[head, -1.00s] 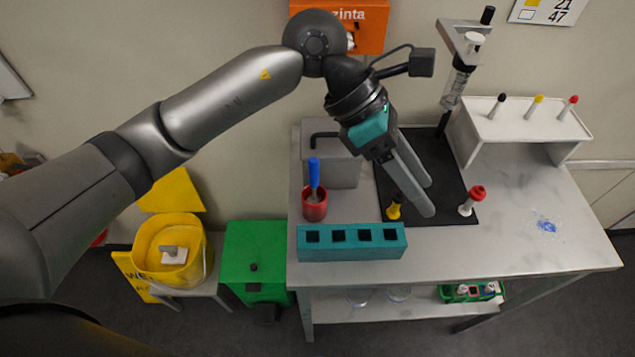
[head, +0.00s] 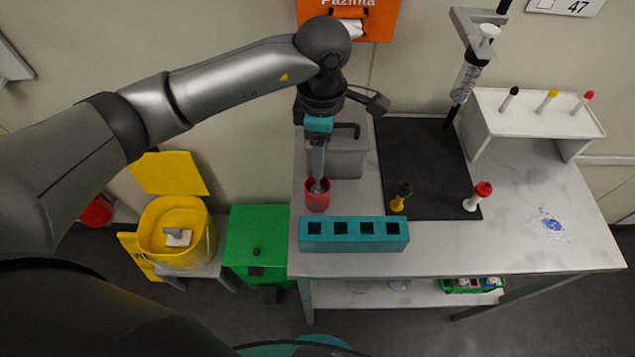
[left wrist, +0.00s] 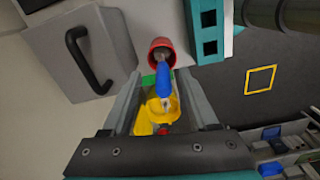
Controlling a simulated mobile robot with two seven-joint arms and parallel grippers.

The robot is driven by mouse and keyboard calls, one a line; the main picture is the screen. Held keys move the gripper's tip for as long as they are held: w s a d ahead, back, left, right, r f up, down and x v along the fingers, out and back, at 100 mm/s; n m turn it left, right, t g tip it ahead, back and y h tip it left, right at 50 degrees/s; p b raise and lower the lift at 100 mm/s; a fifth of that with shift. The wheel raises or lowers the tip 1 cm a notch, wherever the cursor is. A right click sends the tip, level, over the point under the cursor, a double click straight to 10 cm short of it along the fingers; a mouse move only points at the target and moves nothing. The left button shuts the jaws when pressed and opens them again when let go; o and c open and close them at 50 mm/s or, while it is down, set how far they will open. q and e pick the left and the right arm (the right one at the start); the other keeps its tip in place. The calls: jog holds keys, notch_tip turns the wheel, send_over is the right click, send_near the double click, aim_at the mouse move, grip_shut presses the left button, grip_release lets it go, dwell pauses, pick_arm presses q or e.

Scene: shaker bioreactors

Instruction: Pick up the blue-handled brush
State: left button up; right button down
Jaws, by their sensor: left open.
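The brush's blue handle (left wrist: 163,82) shows in the left wrist view, standing out of a red cup (left wrist: 161,52). The red cup is also in the head view (head: 317,197), on the table behind the teal block. There my left gripper (head: 317,168) is right above the cup and hides the blue handle. In the left wrist view my left gripper (left wrist: 159,77) is open, with one finger on each side of the handle. Gaps show between the fingers and the handle. My right gripper is not in view.
The teal block with square holes (head: 354,236) stands just in front of the cup. A grey box with a black handle (head: 345,160) stands behind it. A yellow-and-black stopper (head: 398,198) and a red-topped one (head: 478,196) are to the right. The table's right side is mostly clear.

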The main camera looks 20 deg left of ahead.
pick_arm(q)
jog(key=f, duration=0.3)
jog(key=f+p, duration=0.1)
jog(key=f, duration=0.1)
jog(key=shift+s+a+f, duration=0.2)
jog(key=shift+s+a, duration=0.05)
jog(key=shift+f, duration=0.35)
grip_shut()
